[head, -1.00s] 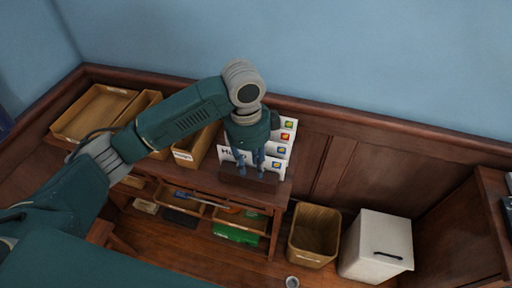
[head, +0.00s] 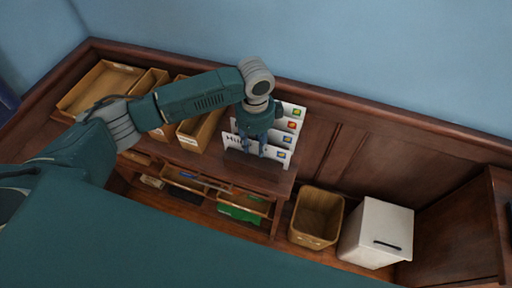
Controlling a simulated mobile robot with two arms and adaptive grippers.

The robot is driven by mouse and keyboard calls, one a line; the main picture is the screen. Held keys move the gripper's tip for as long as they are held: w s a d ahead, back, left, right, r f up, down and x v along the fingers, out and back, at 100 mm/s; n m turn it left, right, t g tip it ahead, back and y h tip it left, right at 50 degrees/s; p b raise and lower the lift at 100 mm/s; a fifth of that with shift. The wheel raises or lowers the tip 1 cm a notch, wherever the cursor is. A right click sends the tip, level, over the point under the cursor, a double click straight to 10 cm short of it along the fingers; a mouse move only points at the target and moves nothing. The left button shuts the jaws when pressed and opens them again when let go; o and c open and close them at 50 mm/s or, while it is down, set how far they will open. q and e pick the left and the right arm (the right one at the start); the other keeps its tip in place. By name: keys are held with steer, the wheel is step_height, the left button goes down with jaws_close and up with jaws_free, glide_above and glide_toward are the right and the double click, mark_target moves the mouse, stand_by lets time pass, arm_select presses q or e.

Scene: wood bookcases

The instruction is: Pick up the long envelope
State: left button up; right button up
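Several white envelopes with coloured stamps stand upright in a row at the right end of the wooden desk. The front envelope (head: 276,155) is wide and has dark lettering at its left. My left gripper (head: 256,152) points down at this front envelope, with its two fingers over its face and part of the lettering hidden. The fingers look a little apart; whether they touch or straddle the envelope I cannot tell. My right gripper is not in view.
Open wooden trays (head: 100,86) stand left on the desk (head: 250,178). Below are shelves with a green item (head: 240,214). A wooden bin (head: 317,216) and a white box (head: 376,233) stand on the floor at right. The wall (head: 400,60) is behind.

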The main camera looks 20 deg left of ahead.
arm_select(q)
steer(key=shift+s+f, duration=0.1)
steer(key=shift+f, duration=0.65)
steer(key=shift+c, duration=1)
jaws_close()
steer(key=shift+r, duration=0.4)
step_height(320, 180, up, 19)
steer(key=b, duration=0.3)
steer(key=shift+r, duration=0.2)
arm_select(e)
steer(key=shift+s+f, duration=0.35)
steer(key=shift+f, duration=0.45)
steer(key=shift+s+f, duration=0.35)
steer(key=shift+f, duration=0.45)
